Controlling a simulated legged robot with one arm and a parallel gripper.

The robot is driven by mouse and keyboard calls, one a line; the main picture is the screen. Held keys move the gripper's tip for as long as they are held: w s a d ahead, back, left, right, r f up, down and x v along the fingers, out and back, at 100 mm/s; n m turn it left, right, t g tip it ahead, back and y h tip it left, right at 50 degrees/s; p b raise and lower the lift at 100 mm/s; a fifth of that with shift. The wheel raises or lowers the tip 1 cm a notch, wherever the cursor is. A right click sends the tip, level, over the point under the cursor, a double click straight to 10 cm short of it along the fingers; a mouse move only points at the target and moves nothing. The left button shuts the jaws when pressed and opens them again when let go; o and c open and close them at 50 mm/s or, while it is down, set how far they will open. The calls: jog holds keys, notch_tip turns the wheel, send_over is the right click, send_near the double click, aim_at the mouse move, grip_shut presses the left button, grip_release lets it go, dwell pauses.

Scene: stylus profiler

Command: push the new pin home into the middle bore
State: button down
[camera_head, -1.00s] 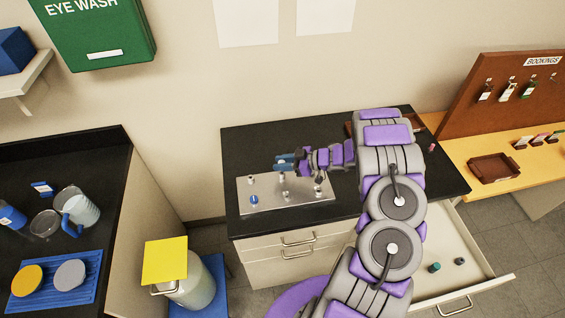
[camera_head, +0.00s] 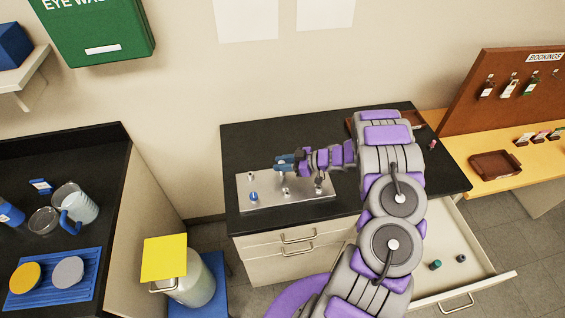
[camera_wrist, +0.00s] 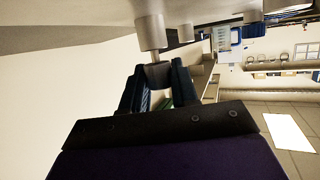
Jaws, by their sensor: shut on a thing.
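My gripper (camera_head: 287,161) is above the metal plate (camera_head: 302,198) on the black bench, near the plate's back edge. In the wrist view its two dark blue fingers (camera_wrist: 157,82) are shut on a dark grey piece, which I take as the pin (camera_wrist: 158,73). A narrow stem runs from this piece to a wide pale metal cylinder (camera_wrist: 150,31), in line with it. The wrist picture looks upside down, so the cylinder seems to stand on the plate. How deep the stem sits, and which bore this is, I cannot tell.
Several short metal posts and one blue-topped post (camera_head: 253,196) stand on the plate. A drawer (camera_head: 450,245) is open at the bench's right, with small parts in it. A brown tray (camera_head: 495,165) lies on the wooden table. The bench left of the plate is clear.

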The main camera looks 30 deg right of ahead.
jog(key=c, duration=0.8)
grip_release()
jog(key=v, duration=1.7)
jog(key=shift+d+f, duration=0.1)
jog(key=shift+d, duration=0.15)
